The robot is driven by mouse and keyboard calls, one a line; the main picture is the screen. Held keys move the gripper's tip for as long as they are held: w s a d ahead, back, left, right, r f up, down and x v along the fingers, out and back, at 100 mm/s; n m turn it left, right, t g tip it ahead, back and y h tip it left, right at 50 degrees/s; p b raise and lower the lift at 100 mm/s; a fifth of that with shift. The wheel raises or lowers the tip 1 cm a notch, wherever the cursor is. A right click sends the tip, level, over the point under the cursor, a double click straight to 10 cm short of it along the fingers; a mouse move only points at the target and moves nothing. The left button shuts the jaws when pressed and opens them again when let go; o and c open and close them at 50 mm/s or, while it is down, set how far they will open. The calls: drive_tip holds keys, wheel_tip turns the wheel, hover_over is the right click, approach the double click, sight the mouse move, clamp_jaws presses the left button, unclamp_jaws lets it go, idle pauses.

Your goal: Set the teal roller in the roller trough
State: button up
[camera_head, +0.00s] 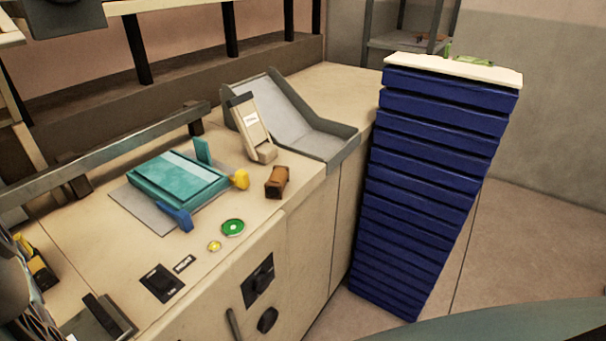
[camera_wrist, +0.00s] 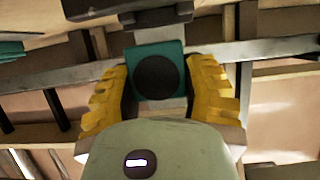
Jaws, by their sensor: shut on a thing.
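In the wrist view my gripper (camera_wrist: 158,88) has its two yellow ridged fingers on either side of a teal piece with a dark round face (camera_wrist: 156,76), which I take to be the teal roller. The fingers are shut on it, and my gripper's pale body covers the lower part of the view. In the head view, yellow and black parts (camera_head: 40,271) at the left edge may be my gripper; the roller is not clear there. A dark grey, low-sided holder (camera_head: 98,318) at the lower left may be the roller trough, partly cut off by the frame.
A teal press-like block (camera_head: 180,178) sits on a grey mat with blue and yellow clamps. A grey open tray (camera_head: 290,115), brown block (camera_head: 277,182) and green disc (camera_head: 233,228) share the counter. A tall blue stack (camera_head: 425,190) stands right. A rail (camera_head: 110,150) runs behind.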

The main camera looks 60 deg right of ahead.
wheel_tip(320, 180, down, 2)
drive_tip(key=shift+d+f+p, duration=0.1)
drive_tip(key=shift+p, duration=0.25)
drive_tip(key=shift+f+b, duration=0.6)
drive_tip(key=shift+b, duration=0.05)
drive_tip(key=o, duration=1.3)
drive_tip(key=shift+c, duration=0.2)
drive_tip(key=shift+r, duration=0.1)
